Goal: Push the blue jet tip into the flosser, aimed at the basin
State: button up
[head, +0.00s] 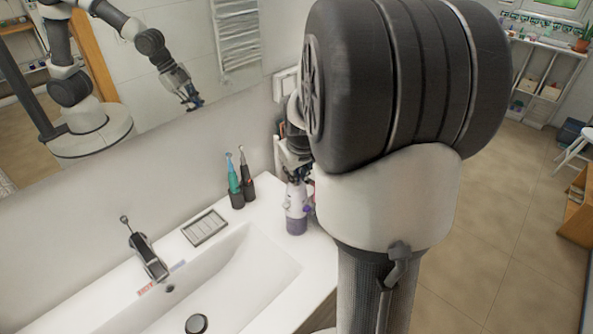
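The flosser (296,212), a white body with a purple-tinted lower part, stands upright on the white counter at the basin's right end. My gripper (297,174) is at the flosser's top, pointing down. My arm's large dark joint hides much of it. I cannot tell whether its fingers are open, shut or touching the flosser. I cannot make out the blue jet tip. A small bluish patch shows near my gripper's reflection in the mirror, too small to identify. The basin (262,268) lies left of and nearer than the flosser.
A teal toothbrush (233,176) and a dark one (246,170) stand in holders left of the flosser. A grey soap tray (205,228) and a faucet (148,256) sit along the basin's back edge. The mirror (165,50) covers the wall. Open floor (500,230) lies right.

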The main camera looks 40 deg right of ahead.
jog(key=shift+f, duration=0.3)
jog(key=o, duration=0.8)
jog(key=shift+r, duration=0.1)
jog(key=v, duration=1.2)
jog(key=shift+a, duration=0.1)
